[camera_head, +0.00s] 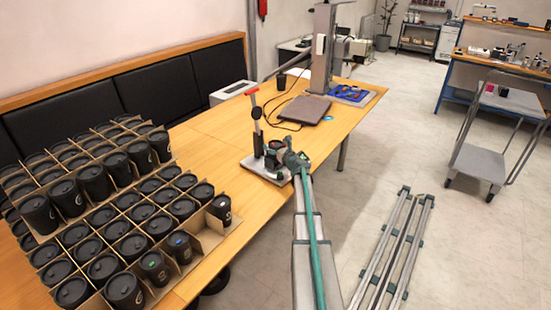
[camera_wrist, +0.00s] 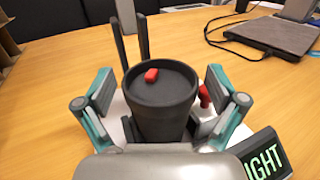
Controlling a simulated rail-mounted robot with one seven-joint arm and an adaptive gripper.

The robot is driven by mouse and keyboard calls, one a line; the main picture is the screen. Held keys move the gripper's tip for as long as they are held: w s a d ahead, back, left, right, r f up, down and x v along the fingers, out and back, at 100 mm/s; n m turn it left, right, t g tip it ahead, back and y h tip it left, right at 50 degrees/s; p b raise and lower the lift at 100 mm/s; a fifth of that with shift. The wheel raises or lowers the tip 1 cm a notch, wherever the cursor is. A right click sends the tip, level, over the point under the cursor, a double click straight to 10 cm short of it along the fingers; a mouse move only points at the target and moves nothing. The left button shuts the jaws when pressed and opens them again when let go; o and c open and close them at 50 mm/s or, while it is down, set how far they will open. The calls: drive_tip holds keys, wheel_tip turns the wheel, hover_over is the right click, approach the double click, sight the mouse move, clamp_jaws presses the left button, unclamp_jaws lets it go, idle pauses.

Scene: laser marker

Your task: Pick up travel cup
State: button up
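A black travel cup (camera_wrist: 160,112) stands upright in the wrist view, with a small red piece on its dark lid. My gripper (camera_wrist: 160,84) is open, its two teal-and-grey fingers on either side of the cup with a visible gap on each side. In the head view, my gripper (camera_head: 282,158) is at the light base plate (camera_head: 259,172) on the wooden table, and the cup there is mostly hidden or too small to make out clearly.
Cardboard dividers (camera_head: 217,240) with many black lidded cups fill the table's left part. A closed laptop (camera_head: 306,110) with a cable lies behind the plate, near a grey column (camera_head: 322,50). A display reading "IGHT" (camera_wrist: 265,158) is close at lower right.

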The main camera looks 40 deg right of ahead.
drive_tip(key=c, duration=0.6)
